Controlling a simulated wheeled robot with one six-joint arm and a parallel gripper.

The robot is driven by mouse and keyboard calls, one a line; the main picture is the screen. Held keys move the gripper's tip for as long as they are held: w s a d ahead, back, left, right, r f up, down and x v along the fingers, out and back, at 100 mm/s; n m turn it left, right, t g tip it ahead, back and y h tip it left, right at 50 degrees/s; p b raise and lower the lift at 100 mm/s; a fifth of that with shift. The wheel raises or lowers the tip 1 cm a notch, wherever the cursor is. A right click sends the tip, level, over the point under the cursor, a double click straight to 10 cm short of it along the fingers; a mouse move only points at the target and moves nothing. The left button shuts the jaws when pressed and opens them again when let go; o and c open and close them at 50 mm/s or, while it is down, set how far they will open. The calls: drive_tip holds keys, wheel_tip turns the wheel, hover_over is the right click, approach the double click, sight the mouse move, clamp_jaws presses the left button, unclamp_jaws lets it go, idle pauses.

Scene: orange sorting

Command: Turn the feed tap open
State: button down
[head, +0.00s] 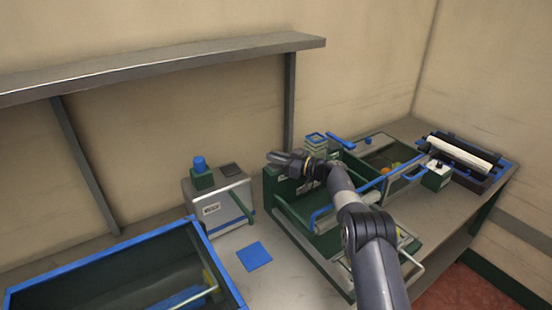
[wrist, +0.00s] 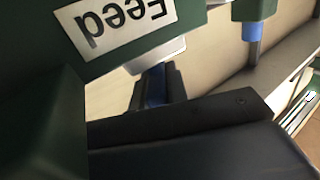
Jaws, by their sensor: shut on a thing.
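The green feed housing (head: 282,188) stands on the bench, right of centre in the head view. Its white "Feed" label (wrist: 115,22) shows upside down in the wrist view. Below the label, a pale tap collar (wrist: 157,56) leads into a blue tap handle (wrist: 155,88), mostly hidden by dark gripper parts. My gripper (head: 275,158) is at the upper left of the housing, with its jaws shut on the tap handle. The handle's full angle is hidden.
A grey box with a blue knob (head: 200,166) and a blue-rimmed bin (head: 105,252) stand to the left. A flat blue square (head: 254,256) lies on the bench. A tray with oranges (head: 393,157) and a roller unit (head: 465,153) are right. A shelf (head: 160,67) runs above.

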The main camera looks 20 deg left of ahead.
idle(0.5)
drive_tip(key=c, duration=1.4)
unclamp_jaws()
drive_tip(key=shift+r, duration=0.1)
wheel_tip(320, 180, up, 10)
drive_tip(key=shift+f+b, duration=0.1)
drive_tip(key=shift+b, duration=0.6)
drive_tip(key=shift+o, duration=0.3)
